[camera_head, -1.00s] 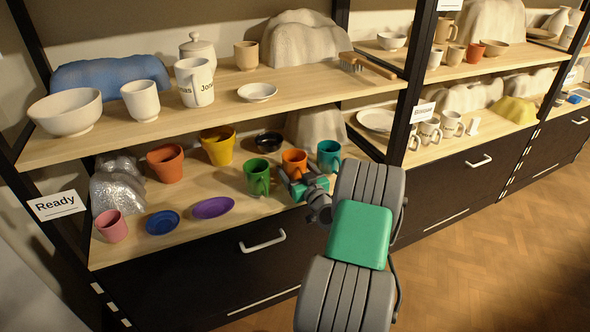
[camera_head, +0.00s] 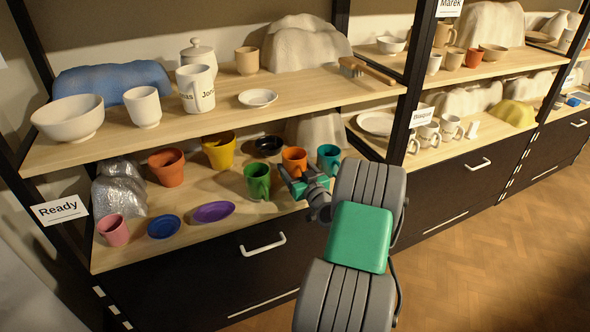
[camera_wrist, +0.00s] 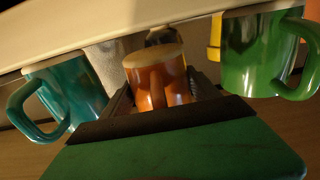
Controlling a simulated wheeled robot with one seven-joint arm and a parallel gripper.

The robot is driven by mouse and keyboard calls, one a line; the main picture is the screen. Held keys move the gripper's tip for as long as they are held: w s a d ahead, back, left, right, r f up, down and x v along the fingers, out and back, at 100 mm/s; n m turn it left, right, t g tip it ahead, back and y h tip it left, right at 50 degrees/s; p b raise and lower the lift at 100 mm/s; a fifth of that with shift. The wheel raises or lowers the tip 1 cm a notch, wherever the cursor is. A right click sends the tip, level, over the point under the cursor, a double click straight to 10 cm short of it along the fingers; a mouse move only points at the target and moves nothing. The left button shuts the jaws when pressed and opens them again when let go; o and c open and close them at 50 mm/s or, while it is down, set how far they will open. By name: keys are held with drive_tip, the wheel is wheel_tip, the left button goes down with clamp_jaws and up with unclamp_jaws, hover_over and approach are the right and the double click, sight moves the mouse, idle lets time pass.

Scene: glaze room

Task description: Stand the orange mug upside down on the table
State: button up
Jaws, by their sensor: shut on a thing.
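The orange mug (camera_head: 294,160) is at the lower shelf board of the left unit, between a green mug (camera_head: 257,181) and a teal mug (camera_head: 328,158). My gripper (camera_head: 302,180) reaches it from the front and is shut on it. In the wrist view, which is turned over, the orange mug (camera_wrist: 158,84) sits between the dark fingers, with a pale round end towards the board. It looks upright in the head view. Whether it touches the board I cannot tell. The teal mug (camera_wrist: 75,92) and green mug (camera_wrist: 258,55) stand close on either side.
The lower board (camera_head: 262,212) also holds a black bowl (camera_head: 268,145), yellow pot (camera_head: 219,151), terracotta pot (camera_head: 167,167), purple plate (camera_head: 213,212), blue dish (camera_head: 163,225) and pink cup (camera_head: 113,230). Bare board lies in front of the green mug.

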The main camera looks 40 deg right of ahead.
drive_tip(key=shift+s+b, duration=0.3)
drive_tip(key=shift+s, duration=0.05)
drive_tip(key=b+v, duration=0.4)
drive_tip(key=v, duration=0.9)
drive_tip(key=shift+s+a+r+b, duration=0.15)
drive_tip(key=shift+a+b, duration=0.05)
drive_tip(key=shift+b, duration=0.2)
